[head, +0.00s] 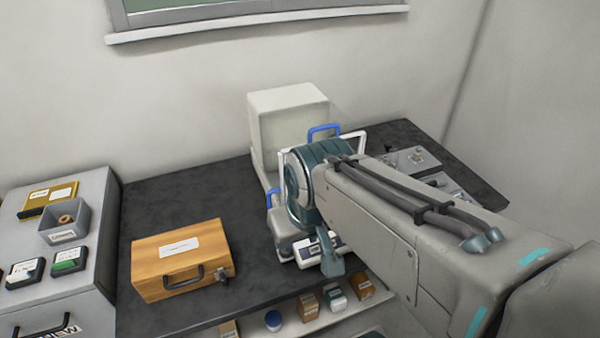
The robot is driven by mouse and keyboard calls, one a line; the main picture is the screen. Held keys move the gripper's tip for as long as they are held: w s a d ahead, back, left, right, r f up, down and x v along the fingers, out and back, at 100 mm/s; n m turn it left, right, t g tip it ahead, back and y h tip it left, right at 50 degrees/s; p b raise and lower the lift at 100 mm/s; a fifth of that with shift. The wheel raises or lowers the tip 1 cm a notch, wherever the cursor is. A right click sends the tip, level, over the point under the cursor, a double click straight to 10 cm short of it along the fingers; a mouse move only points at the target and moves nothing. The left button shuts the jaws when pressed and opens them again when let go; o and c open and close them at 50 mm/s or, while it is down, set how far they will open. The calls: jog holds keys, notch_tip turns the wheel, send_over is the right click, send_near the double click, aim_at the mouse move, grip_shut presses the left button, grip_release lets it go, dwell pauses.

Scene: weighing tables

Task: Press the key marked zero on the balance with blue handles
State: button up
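The balance with blue handles stands on the dark worktop in the head view, its front panel (306,251) facing the near edge. One blue handle (324,129) shows at its upper right and another (273,196) at its left. My arm covers much of the balance. My gripper (333,264) points down in front of the panel and overlaps its right part in the picture. I cannot tell whether it touches the panel, or whether its fingers are open or shut. The key marked zero cannot be made out.
A wooden case (160,262) with a dark handle lies left of the balance. A grey cabinet (98,205) at far left carries small boxes and a tray. Grey equipment (412,158) stands to the right, partly behind my arm. Small boxes (335,298) sit on a shelf below the worktop.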

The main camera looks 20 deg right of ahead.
grip_shut()
dwell(1.7)
